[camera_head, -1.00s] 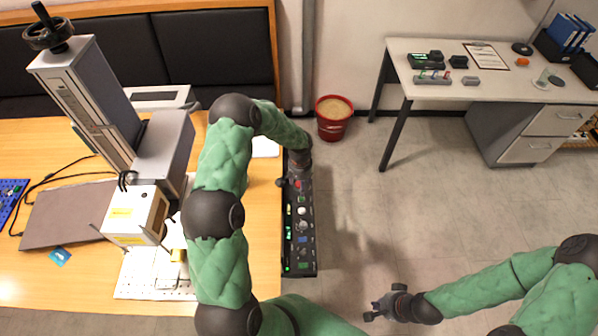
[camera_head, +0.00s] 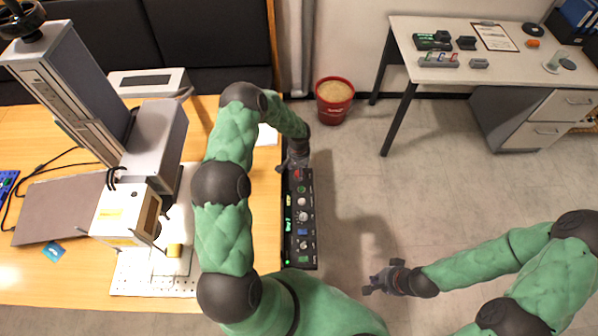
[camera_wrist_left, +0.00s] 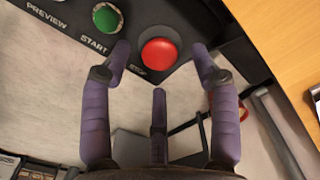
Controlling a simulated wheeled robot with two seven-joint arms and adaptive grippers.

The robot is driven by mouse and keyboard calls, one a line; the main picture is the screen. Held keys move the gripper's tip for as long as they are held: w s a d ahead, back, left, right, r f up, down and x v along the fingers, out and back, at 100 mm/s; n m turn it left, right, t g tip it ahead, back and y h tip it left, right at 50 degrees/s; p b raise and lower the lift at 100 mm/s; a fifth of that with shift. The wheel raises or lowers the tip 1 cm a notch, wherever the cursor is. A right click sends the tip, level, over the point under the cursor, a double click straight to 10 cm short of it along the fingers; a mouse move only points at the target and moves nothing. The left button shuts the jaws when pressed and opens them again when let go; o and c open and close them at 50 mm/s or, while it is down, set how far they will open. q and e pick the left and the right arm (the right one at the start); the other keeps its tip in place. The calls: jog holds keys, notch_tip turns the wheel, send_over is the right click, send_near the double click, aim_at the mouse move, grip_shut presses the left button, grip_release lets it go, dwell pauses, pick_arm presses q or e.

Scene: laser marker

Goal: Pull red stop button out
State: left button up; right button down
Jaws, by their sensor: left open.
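The red stop button (camera_wrist_left: 158,53) is a round knob beside the word STOP on a black control panel. It shows in the left wrist view, and as a small red spot in the head view (camera_head: 299,174). My left gripper (camera_wrist_left: 161,56) is open, with one purple finger on each side of the button and gaps between them. I cannot tell how deep the fingertips reach. In the head view my left gripper (camera_head: 294,161) is at the far end of the panel (camera_head: 309,235). My right gripper (camera_head: 374,282) is open and empty over the floor.
A green START button (camera_wrist_left: 107,17) is next to the stop button. The panel stands at the right edge of the wooden table (camera_head: 262,190), which carries the laser marker (camera_head: 155,145). A red bucket (camera_head: 334,99) stands on the floor. Floor right of the panel is clear.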

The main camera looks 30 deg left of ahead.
pick_arm(q)
jog(key=shift+f, duration=0.95)
grip_shut()
jog(key=shift+r, duration=0.1)
jog(key=shift+w+r+b, duration=0.1)
jog(key=shift+r+b, duration=0.25)
jog(key=shift+r, duration=0.1)
grip_release()
